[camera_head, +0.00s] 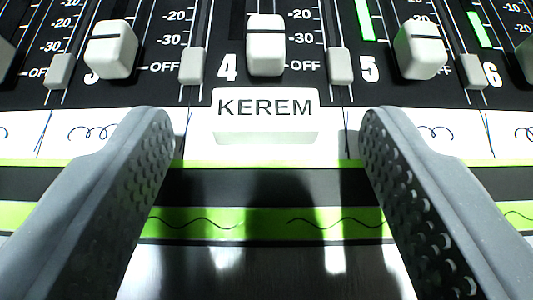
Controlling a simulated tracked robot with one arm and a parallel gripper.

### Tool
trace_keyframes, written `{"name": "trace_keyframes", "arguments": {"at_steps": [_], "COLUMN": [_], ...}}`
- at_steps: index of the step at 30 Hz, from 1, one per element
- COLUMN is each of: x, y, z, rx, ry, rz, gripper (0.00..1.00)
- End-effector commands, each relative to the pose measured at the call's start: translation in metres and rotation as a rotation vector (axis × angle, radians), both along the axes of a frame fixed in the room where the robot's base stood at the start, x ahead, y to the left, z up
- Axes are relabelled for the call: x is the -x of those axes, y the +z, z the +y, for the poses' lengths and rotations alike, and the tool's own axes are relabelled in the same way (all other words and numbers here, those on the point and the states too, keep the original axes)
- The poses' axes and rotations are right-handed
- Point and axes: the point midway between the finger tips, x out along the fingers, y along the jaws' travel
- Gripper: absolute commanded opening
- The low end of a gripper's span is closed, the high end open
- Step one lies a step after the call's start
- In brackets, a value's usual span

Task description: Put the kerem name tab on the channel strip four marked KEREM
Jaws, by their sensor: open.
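The white KEREM name tab (265,117) lies on the white label band of the mixing desk, just below the number 4 of channel strip four (227,68). Its dark letters read upright and it looks level. My gripper (263,135) is open, with one grey dimpled finger on each side of the tab. Both fingers stand well apart from the tab, and nothing is between them in contact. Any KEREM marking on the strip under the tab is hidden.
White fader caps stand above the label band, one of them (266,46) right behind the tab. Smaller grey caps (193,66) sit between the faders. Neighbouring label spaces (95,131) carry scribbles. A green band (265,223) and bare metal lie in front.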

Motion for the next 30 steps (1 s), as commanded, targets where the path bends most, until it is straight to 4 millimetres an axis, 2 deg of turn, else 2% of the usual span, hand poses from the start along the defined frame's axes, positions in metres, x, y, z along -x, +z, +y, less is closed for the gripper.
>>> {"name": "trace_keyframes", "arguments": {"at_steps": [9,15,22,30], "x": [0.058,0.080,0.090,0.085], "y": [0.026,0.035,0.037,0.043], "z": [0.006,0.008,0.007,0.008], "rx": [-0.002,-0.001,0.000,-0.018], "ry": [0.004,0.003,0.000,0.004], "rz": [0.002,-0.001,0.001,0.000], "gripper": [0.59,0.59,0.59,0.59]}}
